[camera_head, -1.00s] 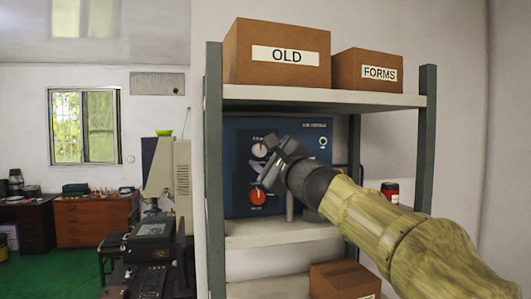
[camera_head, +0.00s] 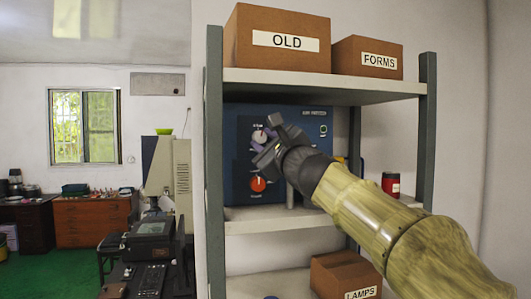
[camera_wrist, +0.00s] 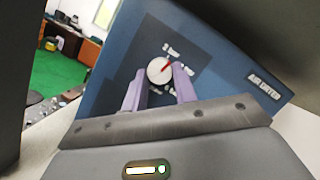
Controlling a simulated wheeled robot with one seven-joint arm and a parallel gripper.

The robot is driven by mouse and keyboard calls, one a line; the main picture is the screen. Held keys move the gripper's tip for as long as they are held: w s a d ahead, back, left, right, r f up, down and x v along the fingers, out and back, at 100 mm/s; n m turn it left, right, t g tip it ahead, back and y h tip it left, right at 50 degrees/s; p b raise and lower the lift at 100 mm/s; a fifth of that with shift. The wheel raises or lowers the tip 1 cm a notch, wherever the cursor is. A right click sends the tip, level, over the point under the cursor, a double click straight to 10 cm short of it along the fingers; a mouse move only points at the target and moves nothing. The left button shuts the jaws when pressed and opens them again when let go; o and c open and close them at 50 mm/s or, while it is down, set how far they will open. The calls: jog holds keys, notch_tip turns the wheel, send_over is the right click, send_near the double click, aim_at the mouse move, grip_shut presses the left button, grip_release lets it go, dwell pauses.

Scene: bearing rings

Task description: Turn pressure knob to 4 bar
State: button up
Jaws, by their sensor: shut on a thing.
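The pressure knob (camera_wrist: 159,71) is a white dial with a red pointer on a blue panel. In the wrist view the pointer points up and to the right, between the "2 bar" label and a blurred label on its right. My gripper (camera_wrist: 158,88) has a purple finger on each side of the knob and is shut on it. In the head view the knob (camera_head: 259,135) shows just above my gripper (camera_head: 262,150), which partly covers the panel. The lower labels are partly hidden and too blurred to read surely.
The blue air dryer panel (camera_head: 234,150) stands on the middle shelf, between the shelf posts. A red-orange knob (camera_head: 258,184) is below the white one. A red and black can (camera_head: 391,184) stands at the right. Boxes "OLD" (camera_head: 278,60) and "FORMS" (camera_head: 368,72) sit on top.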

jog(key=m+b, duration=0.1)
jog(key=m, duration=0.1)
jog(key=m+t+h+b, duration=0.1)
jog(key=m+b, duration=0.1)
jog(key=m+h+b, duration=0.1)
jog(key=m+b, duration=0.1)
jog(key=shift+a+f+m+t, duration=0.25)
jog(key=shift+f+m+t, duration=0.05)
jog(key=shift+m+t, duration=0.1)
jog(key=shift+s+a+r+m+t+h+b, duration=0.15)
jog(key=shift+m+h+b, duration=0.6)
jog(key=shift+m, duration=0.75)
jog(key=shift+w+d+r+m+t+h+b, duration=0.1)
jog(key=shift+m+t+h+b, duration=0.15)
jog(key=shift+m+h+b, duration=0.85)
jog(key=shift+m+y+p, duration=0.4)
jog(key=shift+m+y, duration=0.05)
jog(key=shift+m, duration=0.15)
jog(key=o, duration=1)
jog(key=shift+c, duration=0.2)
jog(key=shift+s+f, duration=0.1)
jog(key=shift+s, duration=0.05)
jog(key=b+v, duration=0.5)
jog(key=v, duration=1.2)
jog(key=shift+b, duration=0.3)
jog(key=shift+f, duration=0.1)
